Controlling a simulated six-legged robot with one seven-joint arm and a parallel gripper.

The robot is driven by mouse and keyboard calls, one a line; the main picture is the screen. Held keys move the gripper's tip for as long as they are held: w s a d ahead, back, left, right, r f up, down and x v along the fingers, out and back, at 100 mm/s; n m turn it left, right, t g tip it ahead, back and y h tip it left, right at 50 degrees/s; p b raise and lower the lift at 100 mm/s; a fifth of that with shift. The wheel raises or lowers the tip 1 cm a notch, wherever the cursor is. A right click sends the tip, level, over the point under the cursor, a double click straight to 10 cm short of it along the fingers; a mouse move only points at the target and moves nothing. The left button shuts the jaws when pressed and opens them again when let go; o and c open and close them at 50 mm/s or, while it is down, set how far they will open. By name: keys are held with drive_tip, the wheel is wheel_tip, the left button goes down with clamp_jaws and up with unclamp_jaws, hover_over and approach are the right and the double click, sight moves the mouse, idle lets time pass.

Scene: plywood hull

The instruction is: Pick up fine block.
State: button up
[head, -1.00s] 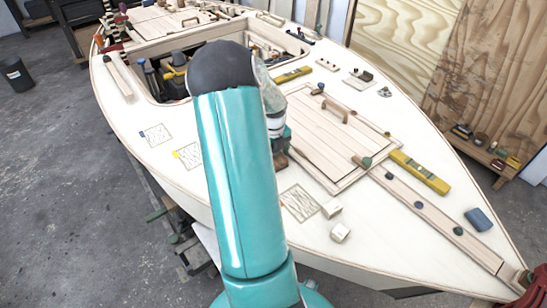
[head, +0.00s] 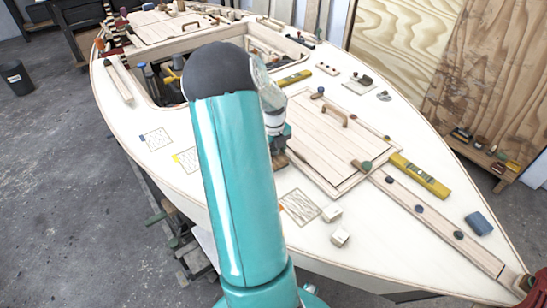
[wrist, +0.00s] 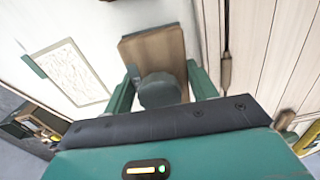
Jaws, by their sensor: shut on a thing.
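A wooden block with a round dark green knob on top, which I take to be the fine block (wrist: 152,46), sits between the two green fingers of my gripper (wrist: 160,84) in the wrist view. The fingers are shut on it at either side of the knob. In the head view the gripper (head: 278,137) is low over the pale deck beside the planked hatch, partly behind my arm. The block shows there only as a small brown patch (head: 280,160). I cannot tell whether it touches the deck.
The planked hatch cover (head: 318,142) lies right of the gripper. A yellow level (head: 420,176) and a blue block (head: 479,222) lie to the right. An open cockpit (head: 165,95) is behind.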

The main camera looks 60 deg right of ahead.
drive_tip(key=w+a+r, duration=0.9)
drive_tip(key=a+r, duration=0.1)
drive_tip(key=shift+a+r, duration=0.35)
drive_tip(key=shift+a, duration=0.05)
